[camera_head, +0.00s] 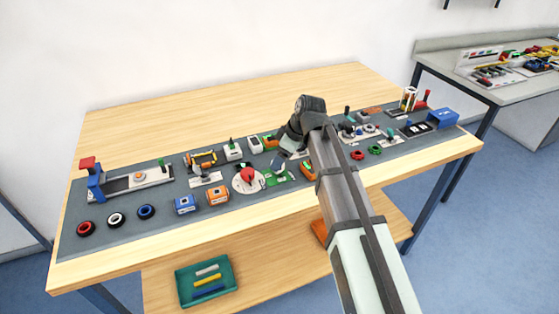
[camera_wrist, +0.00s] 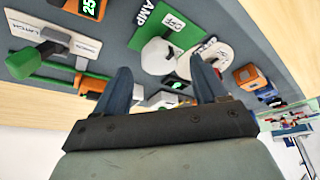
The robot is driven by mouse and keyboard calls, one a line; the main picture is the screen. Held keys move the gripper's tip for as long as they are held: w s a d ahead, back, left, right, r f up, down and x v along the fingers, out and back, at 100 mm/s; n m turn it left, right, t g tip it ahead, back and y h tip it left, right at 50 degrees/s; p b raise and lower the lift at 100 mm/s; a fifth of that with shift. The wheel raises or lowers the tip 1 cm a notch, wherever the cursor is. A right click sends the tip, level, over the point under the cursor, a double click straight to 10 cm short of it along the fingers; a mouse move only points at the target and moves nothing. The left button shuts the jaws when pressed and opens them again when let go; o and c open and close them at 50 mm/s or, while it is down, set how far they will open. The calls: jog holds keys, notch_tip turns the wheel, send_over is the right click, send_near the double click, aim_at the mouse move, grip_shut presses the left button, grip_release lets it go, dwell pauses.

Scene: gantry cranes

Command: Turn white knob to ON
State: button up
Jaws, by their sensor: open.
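The white knob (camera_wrist: 158,56) shows in the wrist view on a green plate (camera_wrist: 181,40) with the words LAMP and OFF on it. The green plate also shows in the head view (camera_head: 273,180), where my gripper hides most of the knob. My gripper (camera_wrist: 160,64) is open and empty. In the wrist view its two dark blue fingers lie to the left and right of the knob, with gaps on both sides. I cannot tell whether the fingertips reach down to the knob's height. In the head view my gripper (camera_head: 279,160) is above the panel at the plate.
A red knob on a round white base (camera_head: 248,179) stands just left of the plate. Orange (camera_head: 217,195) and blue (camera_head: 184,204) boxes lie in front. A lever labelled LATCH (camera_wrist: 50,48) is close by in the wrist view. Bare wood runs along the table's back.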

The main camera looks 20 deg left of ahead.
jog(key=shift+x, duration=1.05)
jog(key=c, duration=1.1)
